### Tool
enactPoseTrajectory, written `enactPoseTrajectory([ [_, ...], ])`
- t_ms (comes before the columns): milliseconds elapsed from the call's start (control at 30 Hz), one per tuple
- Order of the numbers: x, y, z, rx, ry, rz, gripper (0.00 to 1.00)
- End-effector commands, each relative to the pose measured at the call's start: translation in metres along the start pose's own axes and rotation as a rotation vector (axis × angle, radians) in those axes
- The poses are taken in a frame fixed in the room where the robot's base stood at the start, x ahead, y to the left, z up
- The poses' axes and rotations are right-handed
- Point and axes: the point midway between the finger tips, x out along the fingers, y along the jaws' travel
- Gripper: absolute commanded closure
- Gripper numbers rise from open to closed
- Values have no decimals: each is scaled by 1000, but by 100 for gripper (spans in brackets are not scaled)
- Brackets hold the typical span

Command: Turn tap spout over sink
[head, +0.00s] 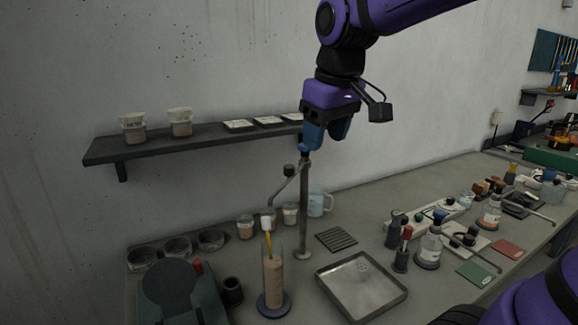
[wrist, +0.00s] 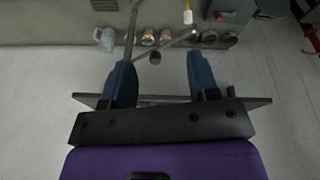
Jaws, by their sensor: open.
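The tap has a tall grey post (head: 303,215) standing on the bench, with a thin spout (head: 284,187) slanting down to the left from near its top. A dark knob (head: 289,170) sits on the spout. The square metal sink (head: 360,287) lies to the right of the post, and the spout points away from it. My gripper (head: 324,142) is open at the top of the post. In the wrist view, my gripper (wrist: 160,62) has the spout (wrist: 172,45) and knob between or just beyond its blue fingers. I cannot tell whether they touch.
A glass cylinder (head: 272,277) with a yellow stick stands below the spout's end. Cups and a jug (head: 318,202) stand behind the post. A wall shelf (head: 200,142) holds jars and trays at left. Bottles (head: 430,247) crowd the bench right of the sink.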

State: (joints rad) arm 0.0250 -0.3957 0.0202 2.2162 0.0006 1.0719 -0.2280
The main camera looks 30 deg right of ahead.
Motion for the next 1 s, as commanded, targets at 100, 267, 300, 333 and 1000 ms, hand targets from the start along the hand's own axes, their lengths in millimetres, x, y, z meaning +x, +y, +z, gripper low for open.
enactPoseTrajectory([
  [100,5,8,-30,-50,-51,-13,45],
  [267,15,18,-68,-120,-114,-34,45],
  [300,19,21,-77,-138,-130,-41,45],
  [333,21,23,-84,-150,-141,-46,45],
  [1000,71,38,-133,-262,-235,-96,45],
])
